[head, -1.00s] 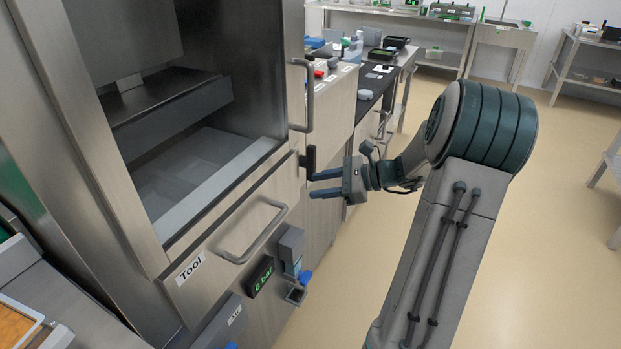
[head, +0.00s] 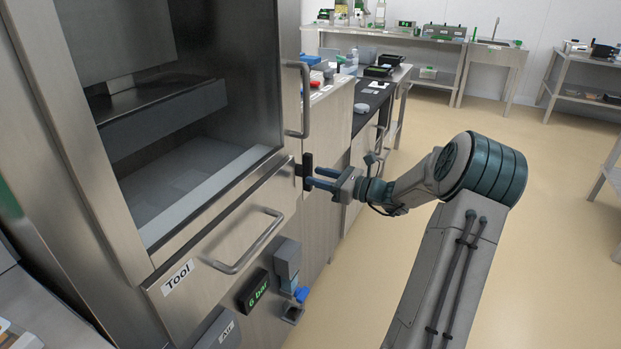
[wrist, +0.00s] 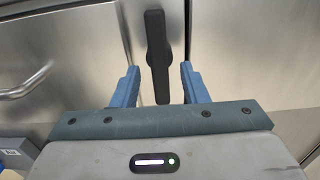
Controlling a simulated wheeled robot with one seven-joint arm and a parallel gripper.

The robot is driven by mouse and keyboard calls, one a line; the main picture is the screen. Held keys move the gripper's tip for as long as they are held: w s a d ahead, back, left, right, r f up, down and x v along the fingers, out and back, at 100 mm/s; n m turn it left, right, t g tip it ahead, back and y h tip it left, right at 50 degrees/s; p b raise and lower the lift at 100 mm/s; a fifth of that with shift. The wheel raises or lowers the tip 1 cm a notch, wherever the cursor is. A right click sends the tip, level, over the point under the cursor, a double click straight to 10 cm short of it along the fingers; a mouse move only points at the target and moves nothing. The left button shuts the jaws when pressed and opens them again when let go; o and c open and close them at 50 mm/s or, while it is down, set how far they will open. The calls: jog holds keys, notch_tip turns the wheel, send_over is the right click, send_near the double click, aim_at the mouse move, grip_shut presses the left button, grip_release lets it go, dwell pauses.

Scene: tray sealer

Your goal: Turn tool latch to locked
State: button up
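The tool latch is a black bar handle (head: 308,171) at the right end of the Tool drawer front (head: 228,250). In the wrist view the latch (wrist: 157,55) stands nearly vertical, a little tilted, with its wider hub near the middle. My gripper (head: 318,179) is at the latch, its blue fingers pointing at the steel front. In the wrist view my gripper (wrist: 160,84) is open, one finger on each side of the latch's lower part, with a gap to each finger. Whether the fingertips reach as deep as the bar is unclear.
The sealer's chamber door handle (head: 304,98) is just above the latch. The drawer's bar handle (head: 249,243) is to the left. A "6 bar" display (head: 258,289) and a blue knob (head: 301,294) are below. Open floor lies to the right.

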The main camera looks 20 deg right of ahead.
aim_at(312, 175)
jog(key=shift+x, duration=1.55)
jog(key=shift+s, duration=0.1)
jog(key=shift+c, duration=0.3)
jog(key=c, duration=0.7)
jog(key=shift+o, duration=0.2)
